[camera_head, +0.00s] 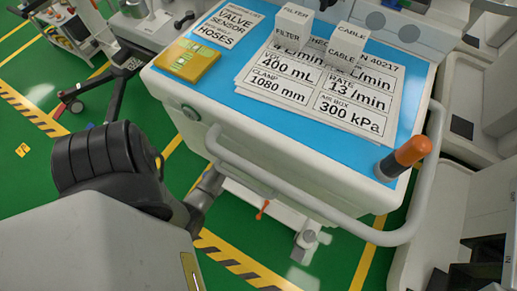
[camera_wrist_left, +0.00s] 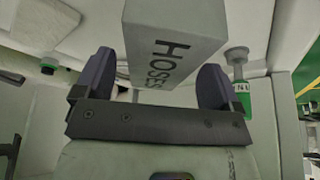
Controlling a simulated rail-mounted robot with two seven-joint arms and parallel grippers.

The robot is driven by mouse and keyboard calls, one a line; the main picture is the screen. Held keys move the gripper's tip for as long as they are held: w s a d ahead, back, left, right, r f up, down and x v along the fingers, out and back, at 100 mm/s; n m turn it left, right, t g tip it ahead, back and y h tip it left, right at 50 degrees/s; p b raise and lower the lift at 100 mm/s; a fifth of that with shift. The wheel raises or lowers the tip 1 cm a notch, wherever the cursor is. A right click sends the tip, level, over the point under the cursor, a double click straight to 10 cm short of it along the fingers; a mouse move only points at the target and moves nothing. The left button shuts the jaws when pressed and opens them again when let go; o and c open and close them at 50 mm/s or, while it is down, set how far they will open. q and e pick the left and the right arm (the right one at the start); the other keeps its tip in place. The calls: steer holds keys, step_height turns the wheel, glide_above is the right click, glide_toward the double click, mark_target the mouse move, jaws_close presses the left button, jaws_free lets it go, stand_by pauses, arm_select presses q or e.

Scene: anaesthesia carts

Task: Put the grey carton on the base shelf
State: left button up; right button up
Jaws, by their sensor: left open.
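In the left wrist view a grey carton (camera_wrist_left: 170,42) lettered HOSES shows at the top centre, its upper end cut off by the frame edge. My left gripper (camera_wrist_left: 156,76) is open, one dark finger on each side of the carton's lower end. Gaps show between the fingers and the carton's sides, and I cannot tell how deep the carton sits between them. In the head view part of my left arm fills the lower left; its fingers and the grey carton are not visible there. My right gripper is in neither view.
The cart's blue top (camera_head: 224,108) holds printed sheets (camera_head: 268,88), a yellow case (camera_head: 187,61), a white FILTER box (camera_head: 293,24) and a white CABLE box (camera_head: 346,45). An orange-capped cylinder (camera_head: 404,156) is at its right corner. A curved rail (camera_head: 300,205) runs along the front.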

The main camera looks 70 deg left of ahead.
arm_select(q)
steer(key=s+a+p, duration=0.1)
steer(key=s+p, duration=0.3)
steer(key=s, duration=0.8)
steer(key=shift+a+r+p, duration=0.15)
steer(key=shift+a+p, duration=0.2)
